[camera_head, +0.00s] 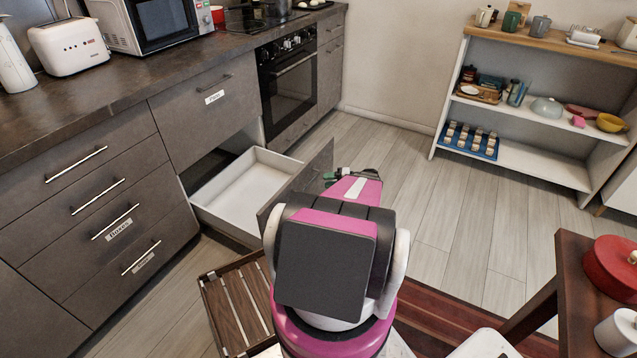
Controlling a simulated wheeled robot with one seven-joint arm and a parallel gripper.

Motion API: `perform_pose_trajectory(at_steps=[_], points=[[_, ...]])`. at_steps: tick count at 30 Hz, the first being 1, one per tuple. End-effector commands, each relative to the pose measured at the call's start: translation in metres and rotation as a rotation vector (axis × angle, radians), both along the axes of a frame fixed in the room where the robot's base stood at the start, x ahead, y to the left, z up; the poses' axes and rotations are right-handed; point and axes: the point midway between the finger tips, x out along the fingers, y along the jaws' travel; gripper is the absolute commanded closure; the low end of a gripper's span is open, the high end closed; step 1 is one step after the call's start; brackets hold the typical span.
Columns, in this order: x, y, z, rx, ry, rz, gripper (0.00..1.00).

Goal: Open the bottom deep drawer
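The bottom deep drawer (238,190) is pulled out from under a labelled upper drawer (209,107) in the grey counter. Its white inside shows and looks empty. Its grey front panel (316,172) stands toward my arm, partly hidden by it. My gripper (329,180) is at the outer side of this front panel, near its top edge. The handle and the contact with it are hidden or too small to make out, and I cannot tell whether the fingers are open or shut.
A stack of drawers (108,200) to the left is shut. The oven (291,88) is right of the open drawer. A slatted wooden piece (236,305) lies near my base.

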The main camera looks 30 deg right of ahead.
Motion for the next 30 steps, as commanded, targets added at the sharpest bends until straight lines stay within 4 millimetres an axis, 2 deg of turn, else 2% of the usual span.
perform_pose_trajectory(at_steps=[3, 10, 26, 30], points=[[-0.009, -0.012, 0.002, -0.001, 0.001, -0.001, 0.63], [-0.016, -0.021, 0.004, 0.0, 0.0, 0.0, 0.63], [-0.015, -0.02, 0.005, -0.002, 0.002, 0.002, 0.63], [-0.004, -0.009, 0.006, -0.048, 0.043, 0.04, 0.63]])
